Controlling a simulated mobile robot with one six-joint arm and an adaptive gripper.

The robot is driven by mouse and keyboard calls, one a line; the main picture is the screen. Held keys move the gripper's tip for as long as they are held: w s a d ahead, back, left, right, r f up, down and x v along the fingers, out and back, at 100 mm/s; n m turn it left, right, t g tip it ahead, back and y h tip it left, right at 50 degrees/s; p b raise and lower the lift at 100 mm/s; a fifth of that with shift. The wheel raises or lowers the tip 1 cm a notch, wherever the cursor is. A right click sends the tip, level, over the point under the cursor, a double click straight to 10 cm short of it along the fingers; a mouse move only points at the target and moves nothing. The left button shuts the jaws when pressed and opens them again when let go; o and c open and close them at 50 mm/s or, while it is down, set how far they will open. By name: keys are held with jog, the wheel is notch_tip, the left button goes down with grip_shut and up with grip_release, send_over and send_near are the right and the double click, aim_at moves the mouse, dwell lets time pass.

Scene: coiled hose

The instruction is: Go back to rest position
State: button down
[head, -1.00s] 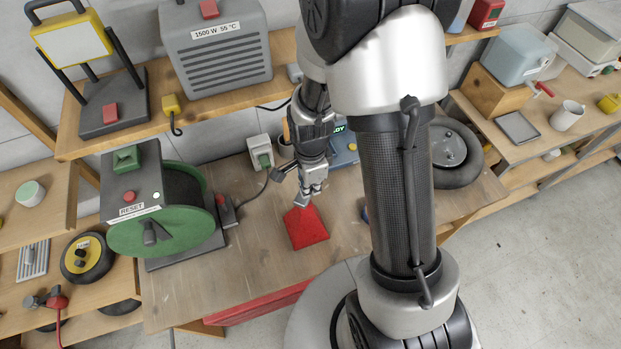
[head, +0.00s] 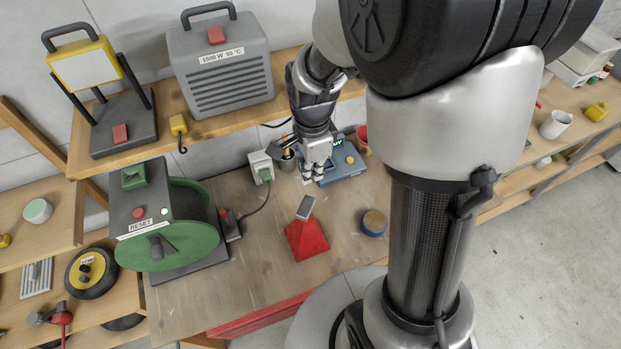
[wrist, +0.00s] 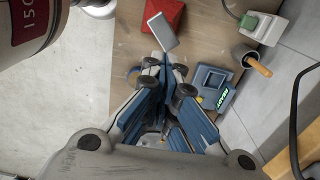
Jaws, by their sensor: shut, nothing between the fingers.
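My gripper (head: 312,172) is shut and empty. In the head view it hangs above the back of the wooden workbench, beside a blue-grey device with a green display (head: 343,168). In the wrist view my gripper (wrist: 172,72) points toward the bench, with the device (wrist: 212,88) just to its right. A red wedge-shaped block (head: 307,240) sits on the bench in front of my gripper, apart from it. A small grey flat piece (head: 306,207) shows at the top of the block; it also appears in the wrist view (wrist: 161,30).
A green cable reel (head: 170,245) with a RESET label stands at the left of the bench. A grey heater (head: 219,65) and a work lamp (head: 85,65) stand on the shelf above. A round tin (head: 373,222) stands right of the red block. A socket box (head: 261,166) is at the back.

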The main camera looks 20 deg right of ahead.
jog(key=shift+d+r, duration=0.1)
jog(key=shift+r, duration=0.15)
jog(key=shift+w, duration=0.1)
jog(key=s+a+f+n+t+b, duration=0.1)
jog(key=s+f+n+t+b, duration=0.1)
jog(key=s+n+b, duration=0.5)
jog(key=s+a+f+n+t+b, duration=0.2)
jog(key=s+n+b, duration=0.6)
jog(key=b, duration=0.8)
notch_tip(320, 180, down, 3)
jog(key=n, duration=0.3)
jog(key=shift+s+r+t, duration=0.15)
jog(key=shift+s+t, duration=0.15)
jog(key=shift+d, duration=0.1)
